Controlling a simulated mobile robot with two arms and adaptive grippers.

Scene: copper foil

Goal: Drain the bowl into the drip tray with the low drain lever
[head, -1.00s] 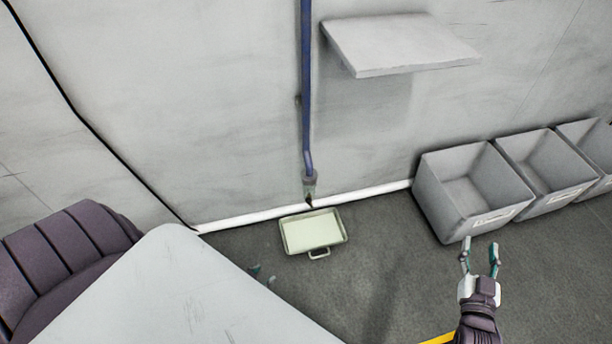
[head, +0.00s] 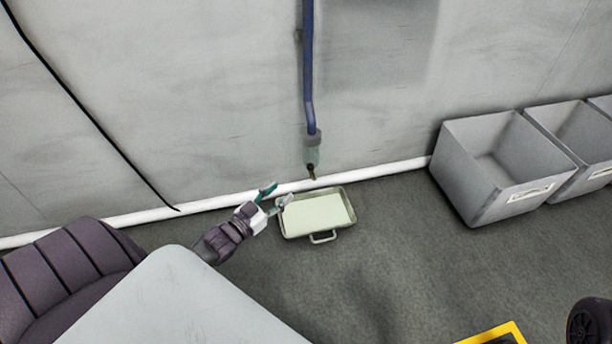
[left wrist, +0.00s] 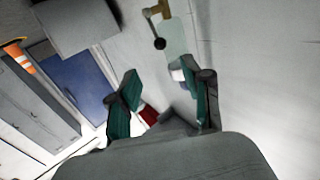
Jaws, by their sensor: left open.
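The drip tray (head: 300,233) lies on the floor by the wall, with pale green inside and a handle at its front. A blue pipe (head: 309,80) runs down the wall to a translucent piece (head: 312,150) with a small brownish end above the tray's back edge. My left gripper (head: 277,195) is open near the tray's left back corner. In the left wrist view a lever with a black ball knob (left wrist: 158,44) hangs from a brass fitting (left wrist: 156,10), beyond the open left gripper (left wrist: 157,78) and apart from it. The bowl is not in view. My right gripper is out of view.
Grey open bins (head: 500,175) stand along the wall at the right. A yellow-edged item (head: 490,336) lies at the bottom. The floor between tray and bins is clear. The left wrist view shows an orange and white cone (left wrist: 20,57) and a blue panel (left wrist: 75,85).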

